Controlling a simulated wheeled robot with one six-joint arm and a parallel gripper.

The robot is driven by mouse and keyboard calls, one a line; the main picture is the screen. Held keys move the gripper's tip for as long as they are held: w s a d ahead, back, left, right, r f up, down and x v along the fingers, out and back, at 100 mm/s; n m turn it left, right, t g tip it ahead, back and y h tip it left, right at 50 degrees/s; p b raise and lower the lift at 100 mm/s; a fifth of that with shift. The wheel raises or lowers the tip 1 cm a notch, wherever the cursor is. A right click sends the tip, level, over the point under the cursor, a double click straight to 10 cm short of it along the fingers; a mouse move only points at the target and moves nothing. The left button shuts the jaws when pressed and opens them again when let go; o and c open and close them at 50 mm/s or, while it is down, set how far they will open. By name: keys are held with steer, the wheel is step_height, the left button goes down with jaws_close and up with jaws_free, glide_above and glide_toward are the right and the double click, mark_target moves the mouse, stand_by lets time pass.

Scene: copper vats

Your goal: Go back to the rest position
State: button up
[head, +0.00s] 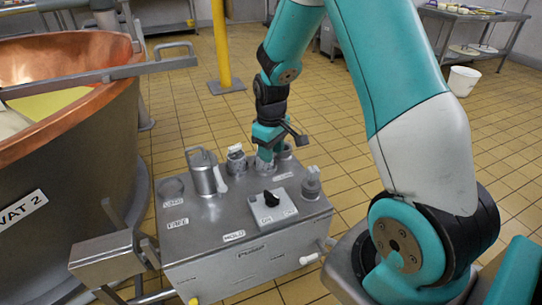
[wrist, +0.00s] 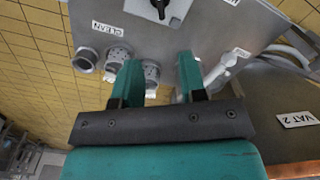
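My gripper (head: 266,155) points down at the back edge of a grey metal box in the head view, among the fittings on its top. In the wrist view my gripper (wrist: 160,64) has its two teal fingers apart, with no object clearly held between them. A grey fitting (wrist: 150,73) shows behind the gap; I cannot tell whether a finger touches it. My arm reaches over from the right, bent downward.
The metal box (head: 200,245) carries a lidded steel canister (head: 205,174), pale-topped fittings (head: 310,184) and a black knob (head: 271,197). A copper vat (head: 75,130) stands left. A yellow post (head: 222,50) and white bucket (head: 463,80) stand behind. Tiled floor is open at right.

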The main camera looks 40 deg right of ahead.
stand_by(0.3)
steer(key=s+a+r+n+y, duration=0.1)
steer(key=s+a+r, duration=0.3)
steer(key=a+r, duration=0.25)
steer(key=s+a+r+n+y, duration=0.1)
steer(key=s+a+r, duration=0.3)
steer(key=a+r, duration=0.3)
steer(key=s+a+r+n+y, duration=0.1)
steer(key=s+a+r, duration=0.2)
steer(key=s+a, duration=0.3)
steer(key=s+a+r+n+y, duration=0.1)
steer(key=s+a+r, duration=0.2)
steer(key=s, duration=0.5)
step_height(320, 180, up, 15)
steer(key=p, duration=1.5)
steer(key=shift+a, duration=0.15)
steer(key=shift+s, duration=0.1)
